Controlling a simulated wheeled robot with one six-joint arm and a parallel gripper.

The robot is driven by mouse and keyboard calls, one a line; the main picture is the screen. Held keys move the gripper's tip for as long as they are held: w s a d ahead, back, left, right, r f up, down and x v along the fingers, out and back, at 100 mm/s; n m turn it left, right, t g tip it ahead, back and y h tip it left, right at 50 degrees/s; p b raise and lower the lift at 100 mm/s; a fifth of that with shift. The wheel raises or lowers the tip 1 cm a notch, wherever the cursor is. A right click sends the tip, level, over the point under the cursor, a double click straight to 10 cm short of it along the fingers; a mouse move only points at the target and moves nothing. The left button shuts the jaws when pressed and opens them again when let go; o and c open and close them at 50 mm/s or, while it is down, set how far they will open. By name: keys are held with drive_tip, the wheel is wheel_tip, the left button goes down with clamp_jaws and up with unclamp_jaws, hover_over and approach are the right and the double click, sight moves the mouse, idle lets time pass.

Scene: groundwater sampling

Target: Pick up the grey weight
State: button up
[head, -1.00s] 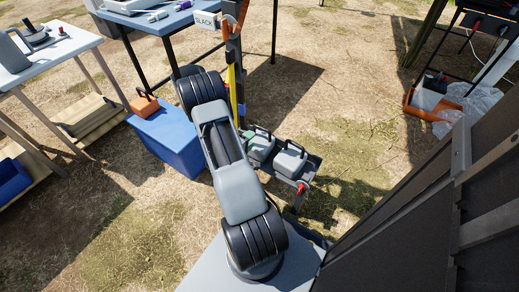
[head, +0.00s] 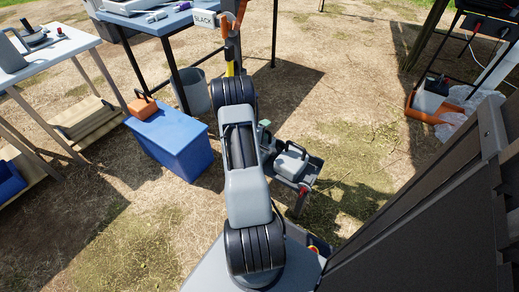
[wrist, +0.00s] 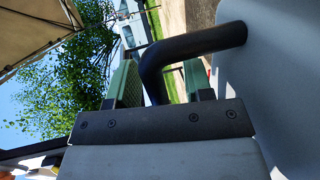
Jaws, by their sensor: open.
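In the head view, a grey weight (head: 291,163) with a dark handle stands on a low dark rack (head: 306,182) right of my arm. In the wrist view, a thick black handle (wrist: 200,42) joins a large grey body (wrist: 285,80), seen very close. The handle passes between the two green-padded fingers of my gripper (wrist: 160,84), which is open. Its lower end is hidden behind the gripper, and I cannot tell whether a finger touches it.
A blue box (head: 178,145) with an orange weight (head: 143,106) on it stands left of my arm. A grey bucket (head: 193,92) stands behind it. A white table (head: 60,50) is at the left. A dark panel (head: 420,225) fills the lower right.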

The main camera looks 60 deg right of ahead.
drive_tip(key=shift+d, duration=0.1)
clamp_jaws()
idle(0.4)
idle(0.8)
drive_tip(key=shift+r, duration=0.1)
